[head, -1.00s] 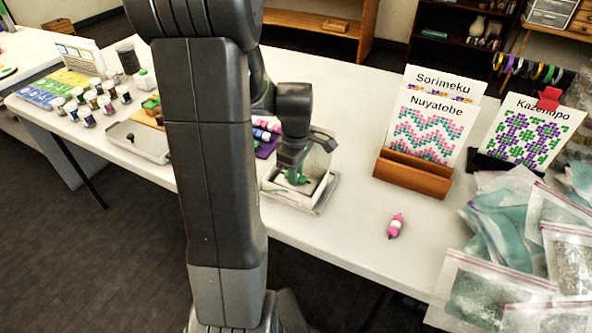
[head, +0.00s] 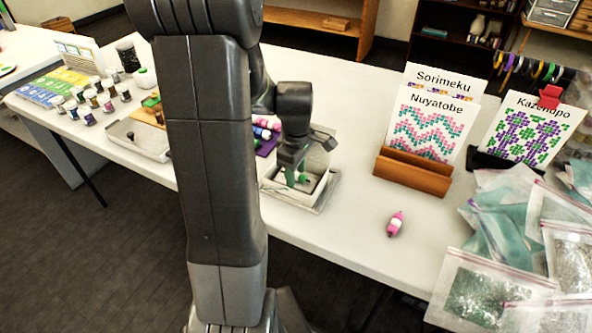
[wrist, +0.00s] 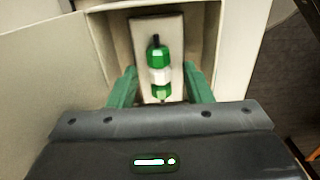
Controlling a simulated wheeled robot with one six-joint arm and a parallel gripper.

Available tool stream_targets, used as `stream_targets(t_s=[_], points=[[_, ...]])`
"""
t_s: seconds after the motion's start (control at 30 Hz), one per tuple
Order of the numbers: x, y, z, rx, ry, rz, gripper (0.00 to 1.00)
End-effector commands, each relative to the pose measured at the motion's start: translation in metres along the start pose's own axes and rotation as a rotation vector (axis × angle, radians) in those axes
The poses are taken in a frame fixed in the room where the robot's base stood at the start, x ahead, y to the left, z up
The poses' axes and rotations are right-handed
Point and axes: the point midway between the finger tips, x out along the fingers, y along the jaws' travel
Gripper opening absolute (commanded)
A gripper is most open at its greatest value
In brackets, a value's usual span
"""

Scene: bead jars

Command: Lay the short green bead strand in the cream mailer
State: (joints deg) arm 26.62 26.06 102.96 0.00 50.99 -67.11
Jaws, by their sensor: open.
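The short green bead strand (wrist: 159,70), green with a white middle and a dark tip, lies inside the cream mailer (wrist: 208,40), along its length on the pale bottom. In the head view the mailer (head: 318,205) stands open on the table, with its flap up behind, and a bit of the strand (head: 303,178) shows inside. My gripper (wrist: 160,85) is open, its green-padded fingers at the mailer's mouth, one on each side of the strand with gaps between. In the head view my gripper (head: 292,176) reaches down into the mailer and hides part of it.
A pink and white strand (head: 395,224) lies on the table to the right. Behind it stand a wooden card holder (head: 413,172) and pattern cards. Clear bags (head: 490,285) crowd the right end.

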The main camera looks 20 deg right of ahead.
Motion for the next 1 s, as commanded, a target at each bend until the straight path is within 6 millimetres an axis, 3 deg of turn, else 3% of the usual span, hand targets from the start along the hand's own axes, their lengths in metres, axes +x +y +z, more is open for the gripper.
stream_targets(t_s=[0.23,0.7,1.0], points=[[-0.022,0.001,0.0,0.0,0.002,0.004,0.45],[-0.121,0.001,0.0,0.0,0.001,0.003,0.45],[-0.138,0.0,0.0,0.0,0.0,0.0,0.45]])
